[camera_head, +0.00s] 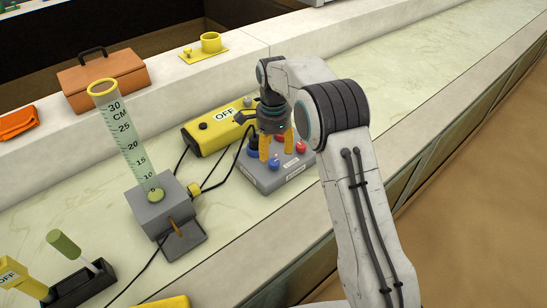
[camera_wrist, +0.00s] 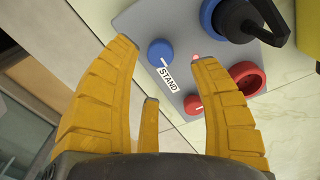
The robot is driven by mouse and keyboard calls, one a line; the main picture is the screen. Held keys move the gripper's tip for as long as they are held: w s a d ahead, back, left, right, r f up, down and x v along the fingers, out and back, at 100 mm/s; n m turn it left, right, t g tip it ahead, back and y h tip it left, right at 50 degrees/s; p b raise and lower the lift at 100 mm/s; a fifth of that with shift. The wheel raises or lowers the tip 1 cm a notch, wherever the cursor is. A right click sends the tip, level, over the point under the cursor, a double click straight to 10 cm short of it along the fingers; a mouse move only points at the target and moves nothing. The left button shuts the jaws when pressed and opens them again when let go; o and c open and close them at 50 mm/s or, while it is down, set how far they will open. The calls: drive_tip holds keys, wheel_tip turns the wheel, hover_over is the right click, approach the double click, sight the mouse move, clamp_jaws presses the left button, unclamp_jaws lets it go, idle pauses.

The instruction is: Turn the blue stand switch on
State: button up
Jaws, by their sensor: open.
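The blue stand switch (camera_wrist: 160,52) is a round blue knob with a white pointer line, beside the STAND label (camera_wrist: 169,79) on a grey control box (camera_wrist: 135,20). In the head view the knob (camera_head: 274,164) is at the box's near side. My gripper (camera_head: 276,153) points down just above the box. In the wrist view my gripper (camera_wrist: 163,53) has its yellow fingers spread, with the blue knob between the fingertips in the picture. No contact is visible. I cannot tell the height left between fingertips and knob.
A small red knob (camera_wrist: 193,104) and a large red knob (camera_wrist: 247,78) lie near the right finger. A black plug (camera_wrist: 238,18) with cable is beyond. A yellow box (camera_head: 215,128) reads OFF behind. A measuring cylinder (camera_head: 125,140) stands left.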

wheel_tip(320, 180, up, 6)
idle(0.4)
idle(0.5)
drive_tip(key=n, duration=1.2)
hover_over(276, 175)
drive_tip(key=shift+g, duration=0.3)
wheel_tip(276, 175, down, 7)
drive_tip(key=shift+r, duration=0.1)
drive_tip(key=s+d+r+n+p, duration=0.1)
drive_tip(key=s+d+r, duration=0.2)
drive_tip(key=s, duration=0.6)
drive_tip(key=s+d+r+n, duration=0.2)
drive_tip(key=s+d, duration=0.1)
drive_tip(key=s, duration=0.7)
drive_tip(key=s+d+r+n+p, duration=0.1)
drive_tip(key=s+d+r, duration=0.2)
drive_tip(key=s, duration=0.6)
wheel_tip(276, 175, up, 7)
drive_tip(key=s+d+m+t, duration=0.1)
drive_tip(key=s+d+t, duration=0.1)
drive_tip(key=t, duration=0.2)
drive_tip(key=shift+s+m+p, duration=0.2)
drive_tip(key=shift+m+p, duration=0.1)
drive_tip(key=shift+p, duration=0.1)
